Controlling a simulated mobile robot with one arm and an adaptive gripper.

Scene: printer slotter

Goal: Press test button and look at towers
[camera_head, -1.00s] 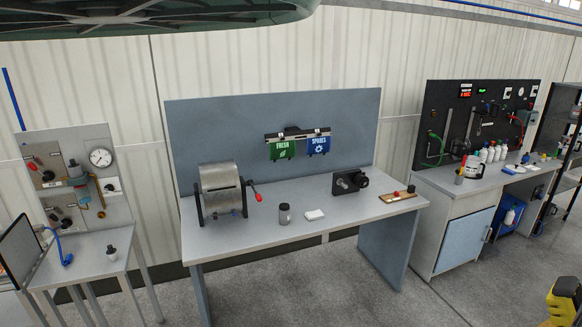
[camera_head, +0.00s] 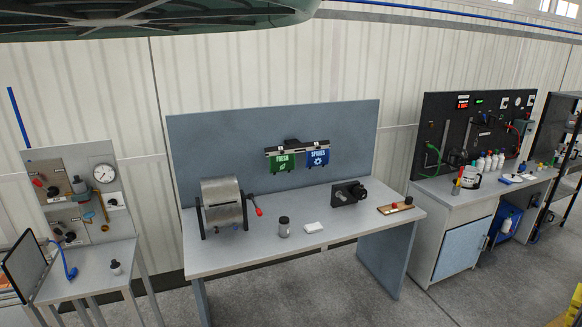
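A small wooden board with a red button and a dark knob (camera_head: 398,207) lies at the right end of the grey middle bench (camera_head: 270,252); I cannot read any label on it. A black panel (camera_head: 440,130) with a small red display and a green display stands behind the right bench. Nothing in view can be clearly told to be a tower. My gripper is not in view; a yellow part shows at the lower right edge, and I cannot tell what it is.
The middle bench also holds a metal drum with a red handle (camera_head: 222,204), a jar (camera_head: 284,228), a white block (camera_head: 313,228) and a black device (camera_head: 347,194). Several bottles (camera_head: 490,163) stand on the right bench. A left bench (camera_head: 90,270) carries a gauge board. Floor in front is clear.

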